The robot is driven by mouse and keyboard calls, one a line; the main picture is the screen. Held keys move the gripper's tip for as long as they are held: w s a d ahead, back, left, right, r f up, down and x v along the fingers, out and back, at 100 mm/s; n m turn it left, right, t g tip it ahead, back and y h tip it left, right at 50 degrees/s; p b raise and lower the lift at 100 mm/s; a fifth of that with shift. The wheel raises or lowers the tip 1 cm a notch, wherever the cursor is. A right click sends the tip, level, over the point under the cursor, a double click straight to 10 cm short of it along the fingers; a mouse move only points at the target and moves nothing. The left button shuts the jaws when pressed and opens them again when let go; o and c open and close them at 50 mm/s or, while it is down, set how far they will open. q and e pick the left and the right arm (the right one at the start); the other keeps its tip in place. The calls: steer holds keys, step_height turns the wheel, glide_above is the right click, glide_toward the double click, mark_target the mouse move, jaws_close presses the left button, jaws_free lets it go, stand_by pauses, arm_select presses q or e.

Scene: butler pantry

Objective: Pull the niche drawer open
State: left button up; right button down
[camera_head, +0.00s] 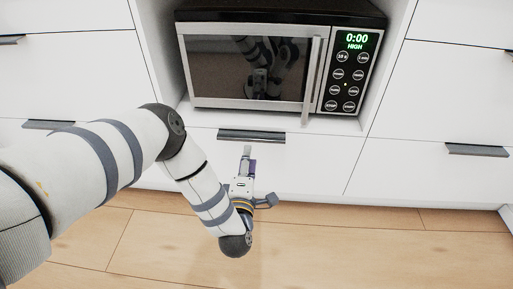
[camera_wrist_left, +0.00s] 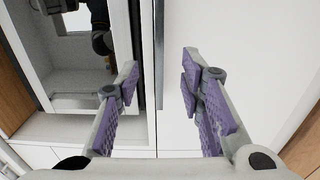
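The niche drawer (camera_head: 300,150) is a white front below the microwave niche and looks shut. Its handle (camera_head: 251,136) is a dark horizontal bar along the top edge. My left gripper (camera_head: 248,157) is just below the handle in the head view, pointing at the drawer front. In the left wrist view the gripper (camera_wrist_left: 160,78) is open, with purple-padded fingers apart. The handle (camera_wrist_left: 159,60) runs upright in that view between the two fingers, and I see no finger closed on it. The drawer front (camera_wrist_left: 225,50) fills the right side there. My right gripper is not in view.
A microwave (camera_head: 250,65) stands in the niche above the drawer; it also shows at the left of the wrist view (camera_wrist_left: 82,50). White cabinet drawers with dark handles (camera_head: 476,150) flank the niche. The wooden floor (camera_head: 350,235) in front is clear.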

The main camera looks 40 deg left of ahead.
mark_target(250, 143)
arm_select(q)
steer(key=b+x, duration=0.1)
steer(key=x, duration=0.6)
steer(key=shift+f+b, duration=0.2)
steer(key=shift+b, duration=0.2)
steer(key=shift+w+a+r, duration=0.1)
steer(key=shift+w, duration=0.15)
jaws_close()
